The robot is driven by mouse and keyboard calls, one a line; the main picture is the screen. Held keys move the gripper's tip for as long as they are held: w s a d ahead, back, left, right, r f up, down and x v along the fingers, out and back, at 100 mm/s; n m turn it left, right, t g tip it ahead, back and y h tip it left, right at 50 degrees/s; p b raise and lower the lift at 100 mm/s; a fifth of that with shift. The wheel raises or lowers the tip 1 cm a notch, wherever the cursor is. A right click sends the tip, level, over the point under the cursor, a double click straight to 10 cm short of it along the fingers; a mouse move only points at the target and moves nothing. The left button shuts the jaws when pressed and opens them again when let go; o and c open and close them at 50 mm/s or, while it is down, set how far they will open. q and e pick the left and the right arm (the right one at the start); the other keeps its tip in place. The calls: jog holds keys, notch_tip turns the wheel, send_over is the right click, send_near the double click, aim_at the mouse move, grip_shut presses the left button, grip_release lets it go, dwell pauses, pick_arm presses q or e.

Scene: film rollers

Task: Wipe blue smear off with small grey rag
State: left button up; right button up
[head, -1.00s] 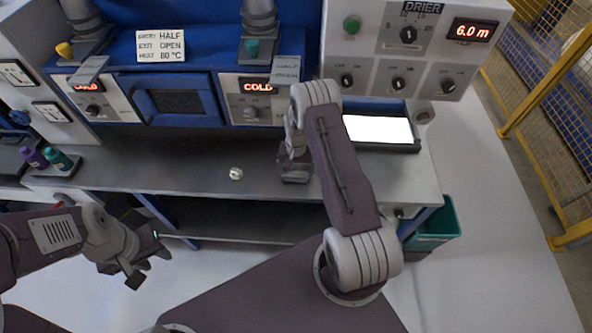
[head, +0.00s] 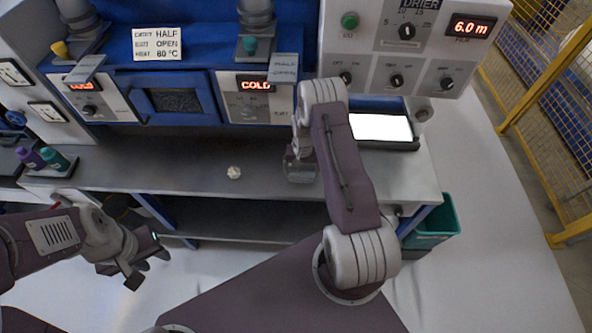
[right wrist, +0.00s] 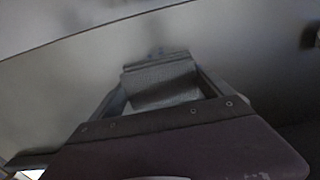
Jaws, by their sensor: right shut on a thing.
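My right gripper (head: 300,172) is low over the grey worktop, below the drier panel. In the right wrist view, my right gripper (right wrist: 160,95) is shut on the small grey rag (right wrist: 160,82), a folded grey piece between the fingers. Whether the rag touches the worktop is unclear. My left gripper (head: 140,268) is open and empty in front of the bench.
A small whitish crumpled thing (head: 234,172) lies on the grey worktop (head: 190,177), left of my right gripper. A lit white panel (head: 380,127) is at the right. Purple and teal bottles (head: 54,159) stand at the left. A teal bin (head: 437,225) is beside the bench.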

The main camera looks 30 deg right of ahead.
aim_at(314, 171)
jog(key=shift+s+d+f, duration=0.1)
jog(key=shift+s+d, duration=0.55)
jog(key=shift+d, duration=0.35)
jog(key=shift+s+d, duration=0.6)
jog(key=shift+d, duration=0.35)
